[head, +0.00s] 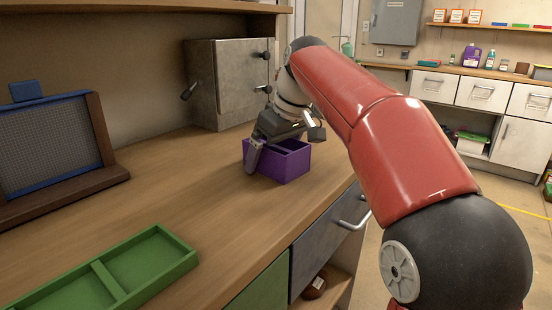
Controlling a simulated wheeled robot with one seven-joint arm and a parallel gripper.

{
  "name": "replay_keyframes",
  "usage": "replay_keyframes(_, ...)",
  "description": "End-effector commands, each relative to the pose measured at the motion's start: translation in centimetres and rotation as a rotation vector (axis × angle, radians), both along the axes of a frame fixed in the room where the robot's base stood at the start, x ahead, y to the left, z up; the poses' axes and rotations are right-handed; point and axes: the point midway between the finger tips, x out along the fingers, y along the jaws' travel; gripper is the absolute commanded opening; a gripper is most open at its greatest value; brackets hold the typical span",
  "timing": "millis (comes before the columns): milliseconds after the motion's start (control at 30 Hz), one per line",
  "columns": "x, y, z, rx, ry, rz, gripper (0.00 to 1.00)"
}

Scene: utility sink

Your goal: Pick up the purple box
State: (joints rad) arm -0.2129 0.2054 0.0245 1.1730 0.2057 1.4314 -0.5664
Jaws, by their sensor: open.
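The purple box (287,166) is an open-topped bin with an inner divider. It stands upright on the wooden counter (190,195), near its right edge. My gripper (268,158) is directly at the box, pointing down. One grey finger shows in front of the box's left side, outside its wall. The other finger is hidden, so I cannot tell whether it is inside the box. My gripper is open. I cannot tell if a finger touches the box.
A grey cabinet (222,85) stands behind the box against the wall. A green divided tray (125,270) lies at the front left. A framed mesh panel (50,145) stands at the left. The counter between tray and box is clear.

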Motion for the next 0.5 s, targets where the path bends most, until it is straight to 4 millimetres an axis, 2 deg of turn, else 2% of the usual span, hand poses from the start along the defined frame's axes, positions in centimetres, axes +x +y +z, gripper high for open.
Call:
replay_keyframes(333,-0.01,-0.01,-0.42,0.0,0.0,0.0,0.97)
replay_keyframes(500,0.0,-0.02,-0.42,0.0,0.0,0.0,0.74)
